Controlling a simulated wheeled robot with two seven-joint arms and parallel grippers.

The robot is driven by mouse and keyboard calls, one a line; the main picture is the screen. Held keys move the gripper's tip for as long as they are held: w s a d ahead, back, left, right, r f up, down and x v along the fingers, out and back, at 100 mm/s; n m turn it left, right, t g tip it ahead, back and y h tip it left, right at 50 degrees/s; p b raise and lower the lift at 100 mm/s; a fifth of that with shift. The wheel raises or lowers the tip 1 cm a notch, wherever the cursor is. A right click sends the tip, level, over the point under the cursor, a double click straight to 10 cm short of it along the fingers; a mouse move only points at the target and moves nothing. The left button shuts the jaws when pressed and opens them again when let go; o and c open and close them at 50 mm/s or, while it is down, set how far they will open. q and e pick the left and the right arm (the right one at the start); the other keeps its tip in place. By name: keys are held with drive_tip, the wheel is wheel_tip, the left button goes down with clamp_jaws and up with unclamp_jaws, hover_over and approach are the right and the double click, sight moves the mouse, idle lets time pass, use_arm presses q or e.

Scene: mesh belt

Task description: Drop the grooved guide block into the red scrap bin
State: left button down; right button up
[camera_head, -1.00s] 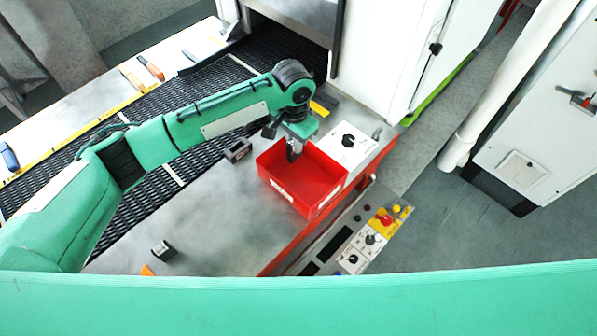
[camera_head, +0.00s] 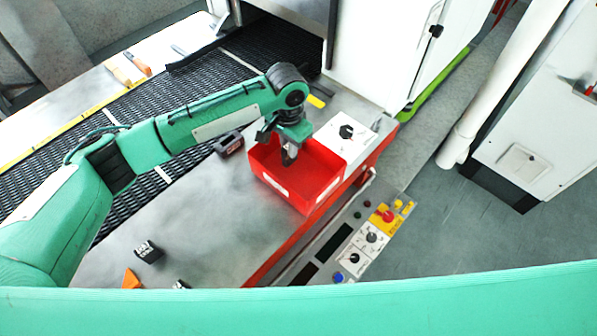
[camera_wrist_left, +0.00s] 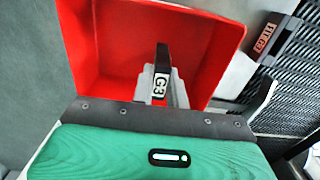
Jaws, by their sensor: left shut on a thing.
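The red scrap bin (camera_head: 318,190) stands on the grey table by its right edge; in the wrist view its red inside (camera_wrist_left: 110,50) spreads behind the gripper. My left gripper (camera_head: 289,156) points down over the bin's left part. In the wrist view the left gripper (camera_wrist_left: 162,85) is shut on a narrow dark block (camera_wrist_left: 163,58) with a white G3 label, seemingly the grooved guide block. The block is seen over the bin's opening; its groove and its height above the floor cannot be made out. My right gripper is not in view.
A dark labelled block (camera_head: 229,144) sits left of the bin. Another dark block (camera_head: 148,251) and an orange piece (camera_head: 131,279) lie at the table's near left. A white knob panel (camera_head: 346,136) adjoins the bin. The black mesh belt (camera_head: 200,90) runs behind.

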use_arm(q)
drive_tip(key=c, duration=1.3)
unclamp_jaws()
drive_tip(key=shift+r, duration=0.15)
drive_tip(key=shift+r, duration=0.3)
wheel_tip(320, 180, up, 13)
drive_tip(key=b, duration=0.4)
